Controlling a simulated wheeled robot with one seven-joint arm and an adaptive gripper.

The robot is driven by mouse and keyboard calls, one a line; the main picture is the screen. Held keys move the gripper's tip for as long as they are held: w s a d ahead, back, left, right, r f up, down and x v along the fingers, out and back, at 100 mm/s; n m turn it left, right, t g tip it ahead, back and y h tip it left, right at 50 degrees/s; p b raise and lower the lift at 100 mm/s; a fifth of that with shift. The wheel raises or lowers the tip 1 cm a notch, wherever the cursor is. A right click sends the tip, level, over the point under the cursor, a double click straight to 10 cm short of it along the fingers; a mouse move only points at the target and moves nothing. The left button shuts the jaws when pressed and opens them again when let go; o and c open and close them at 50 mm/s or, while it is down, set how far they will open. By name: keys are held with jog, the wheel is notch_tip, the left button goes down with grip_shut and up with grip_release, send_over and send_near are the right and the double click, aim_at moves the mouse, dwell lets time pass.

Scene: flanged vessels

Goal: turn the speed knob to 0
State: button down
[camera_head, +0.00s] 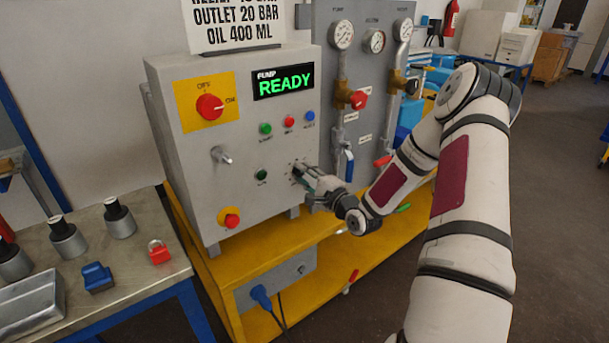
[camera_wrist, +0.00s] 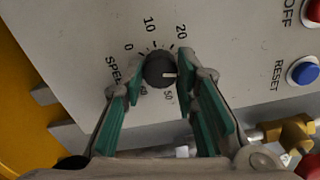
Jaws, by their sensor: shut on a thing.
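The speed knob (camera_wrist: 160,70) is a small round black knob with a white pointer line on the grey panel. Its scale shows 0, 10, 20 and, below, 50; the lettering "SPEED" is partly covered. The pointer line points right in the wrist view, toward the part of the scale hidden by a finger, between 20 and 50. My gripper (camera_wrist: 161,80) has its green-padded fingers on either side of the knob and is shut on it. In the head view my gripper (camera_head: 308,178) is at the lower right of the control box and hides most of the knob.
The grey control box (camera_head: 184,150) shows "READY" on its display (camera_head: 283,82). In the wrist view the blue RESET button (camera_wrist: 304,72) and brass fitting (camera_wrist: 290,132) lie right.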

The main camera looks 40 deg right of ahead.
jog(key=n+p, duration=0.1)
jog(key=n, duration=0.7)
jog(key=shift+p, duration=0.3)
jog(key=n, duration=0.4)
jog(key=shift+n, duration=0.3)
jog(key=n, duration=0.3)
jog(key=shift+n+p, duration=0.3)
jog(key=shift+p, duration=0.05)
jog(key=n, duration=1.3)
jog(key=shift+p, duration=0.3)
jog(key=shift+n, duration=0.4)
